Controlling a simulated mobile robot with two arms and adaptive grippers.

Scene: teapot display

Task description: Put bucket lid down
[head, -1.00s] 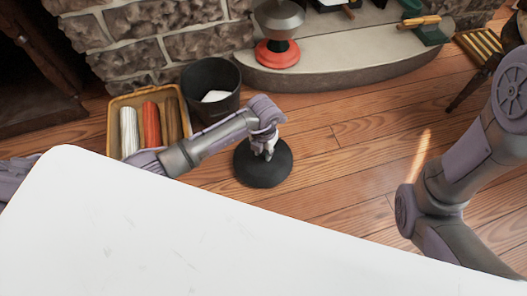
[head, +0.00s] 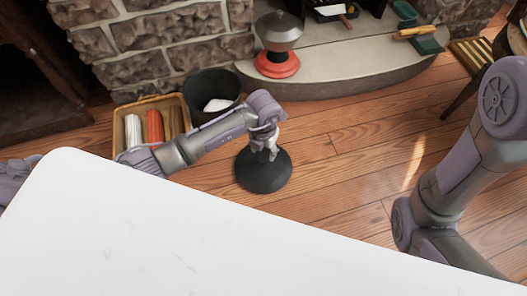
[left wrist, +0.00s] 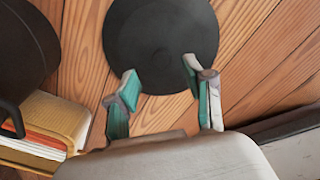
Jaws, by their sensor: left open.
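The bucket lid (head: 255,176) is a flat black disc that appears to lie on the wooden floor in the head view. It also shows in the left wrist view (left wrist: 160,38). My left gripper (head: 265,152) points down over the lid. In the left wrist view my left gripper (left wrist: 160,90) has its two fingers wide apart with nothing between them, near the lid's lower edge. The black bucket (head: 203,110) stands open behind and left of the lid, with something white inside. My right arm shows at the right, but its gripper is out of view.
A yellow crate (head: 121,107) with white, red and brown rolls stands left of the bucket. A stone hearth (head: 345,78) with a red-based grey object (head: 279,45) lies behind. A white surface (head: 200,245) fills the front. Floor right of the lid is clear.

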